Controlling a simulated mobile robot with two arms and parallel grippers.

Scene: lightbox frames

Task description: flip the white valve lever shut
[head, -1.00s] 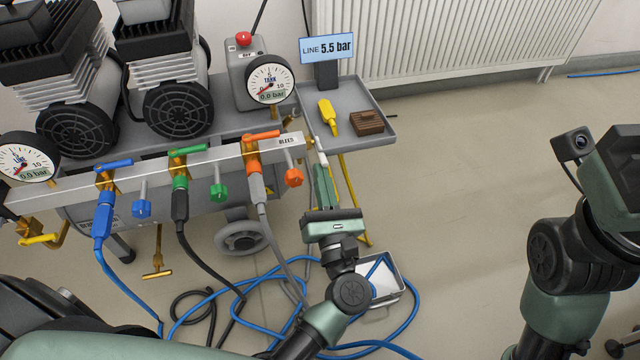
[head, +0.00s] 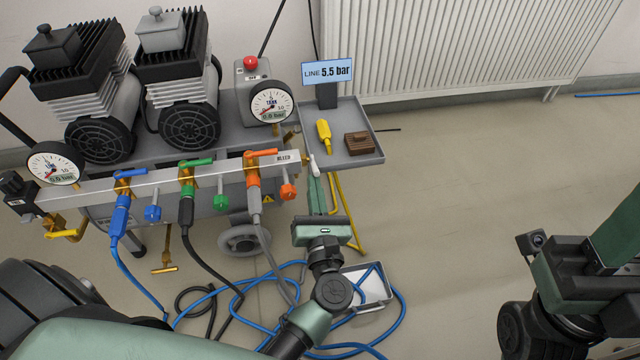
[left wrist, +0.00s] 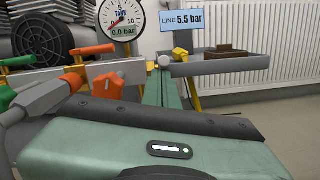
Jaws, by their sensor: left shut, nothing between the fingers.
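The small white valve lever (head: 314,166) sits at the right end of the metal manifold bar, beside the BLEED label, and tilts downward to the right. Its round white end also shows in the left wrist view (left wrist: 165,61), at the far end of the fingers. My left gripper (head: 314,182) is shut and empty. Its green fingers point at the lever from the front and end just below it; I cannot tell whether they touch. My right arm stands at the right edge, with its fingers out of view.
The manifold (head: 90,192) carries blue, green and orange valves with hoses. A grey tray (head: 366,151) with a yellow tool (head: 323,132) and brown block (head: 359,143) lies right of the lever. A sign (head: 328,73) reads LINE 5.5 bar.

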